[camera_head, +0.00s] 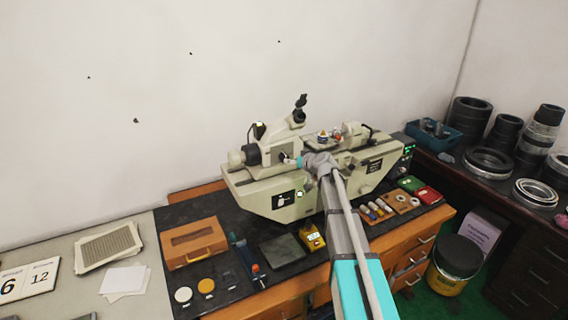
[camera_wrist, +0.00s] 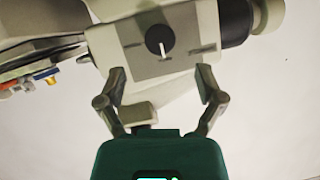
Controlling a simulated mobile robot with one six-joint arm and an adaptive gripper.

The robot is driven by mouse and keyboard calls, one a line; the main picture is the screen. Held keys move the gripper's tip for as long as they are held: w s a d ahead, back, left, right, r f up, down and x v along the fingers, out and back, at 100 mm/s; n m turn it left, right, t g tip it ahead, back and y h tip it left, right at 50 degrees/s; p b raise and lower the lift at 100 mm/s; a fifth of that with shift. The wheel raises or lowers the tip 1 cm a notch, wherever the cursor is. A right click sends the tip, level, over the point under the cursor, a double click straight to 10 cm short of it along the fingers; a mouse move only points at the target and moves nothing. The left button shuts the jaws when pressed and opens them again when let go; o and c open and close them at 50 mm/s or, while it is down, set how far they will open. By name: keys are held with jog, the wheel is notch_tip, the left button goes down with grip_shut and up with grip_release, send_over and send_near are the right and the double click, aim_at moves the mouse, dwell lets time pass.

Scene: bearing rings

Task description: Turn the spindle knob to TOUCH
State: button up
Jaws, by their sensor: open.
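The spindle knob (camera_wrist: 160,42) is a round black dial with a white pointer line on the pale front face of the machine (camera_wrist: 115,45). In the wrist view the pointer lies nearly along the picture's vertical. The marks around the knob are too small to read. My gripper (camera_wrist: 161,72) is open and empty, its two fingers spread wide either side below the knob and apart from it. In the head view my gripper (camera_head: 293,161) is at the machine's front, just right of the dark knob (camera_head: 283,157), which is partly hidden.
The machine (camera_head: 245,190) stands on a dark mat with an orange wooden box (camera_head: 193,243), a yellow device (camera_head: 312,238) and several small parts around it. A small table with coloured items (camera_head: 328,137) is on its top. Bearing rings (camera_head: 488,162) are stacked at right.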

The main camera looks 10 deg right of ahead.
aim_at(284, 157)
jog(key=shift+b+x, duration=0.95)
jog(key=shift+x, duration=2.2)
